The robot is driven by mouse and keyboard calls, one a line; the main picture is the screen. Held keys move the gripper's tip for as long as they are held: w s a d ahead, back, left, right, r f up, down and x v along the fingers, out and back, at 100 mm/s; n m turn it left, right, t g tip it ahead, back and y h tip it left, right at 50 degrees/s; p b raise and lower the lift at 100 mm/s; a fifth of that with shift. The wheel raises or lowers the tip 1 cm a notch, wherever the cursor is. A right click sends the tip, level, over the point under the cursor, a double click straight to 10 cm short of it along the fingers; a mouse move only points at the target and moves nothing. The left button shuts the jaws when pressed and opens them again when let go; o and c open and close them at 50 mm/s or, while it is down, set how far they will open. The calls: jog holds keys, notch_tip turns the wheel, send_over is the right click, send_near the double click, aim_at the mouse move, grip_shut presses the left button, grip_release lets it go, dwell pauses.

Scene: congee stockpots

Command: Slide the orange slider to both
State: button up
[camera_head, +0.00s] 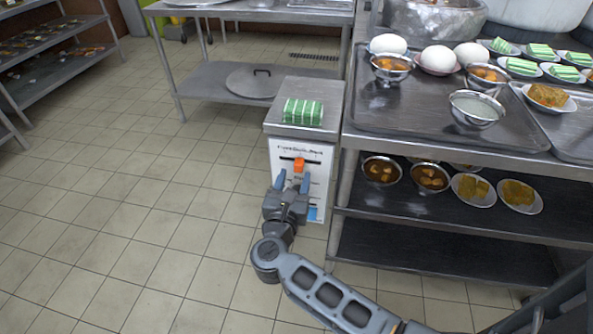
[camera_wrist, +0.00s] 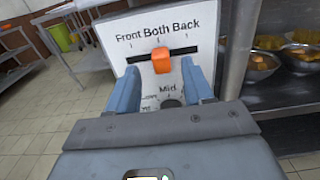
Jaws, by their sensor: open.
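The orange slider (camera_wrist: 161,60) sits in a dark horizontal slot on a white panel (camera_head: 318,158). In the wrist view it stands about under the word "Both", between "Front" on the left and "Back" on the right. In the head view the slider (camera_head: 298,165) shows just above my fingertips. My gripper (camera_head: 292,181) is open and faces the panel. In the wrist view its two blue fingers (camera_wrist: 159,68) are on the left and right of the slider, with a gap on each side. I cannot tell whether the fingertips reach past the slider's face.
Below the slot is a dark round part (camera_wrist: 171,103) under the label "Mid", partly hidden by my gripper. A green-and-white striped block (camera_head: 303,112) lies on top of the cabinet. A steel shelf table (camera_head: 440,150) with bowls stands close on the right. The tiled floor at left is clear.

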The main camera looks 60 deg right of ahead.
jog(key=shift+v, duration=1.7)
jog(key=s+a+r+m+t+y+p, duration=0.3)
jog(key=s+a+r+m+y, duration=0.5)
jog(key=s, duration=0.5)
jog(key=s+a+r+m+t+y+p, duration=0.4)
jog(key=s+a+r+m+t+y, duration=0.1)
jog(key=s+a+r+m+y, duration=0.4)
jog(key=shift+s+a+r+m+t, duration=0.3)
jog(key=shift+s+a+r+m, duration=1)
jog(key=shift+s+m, duration=0.95)
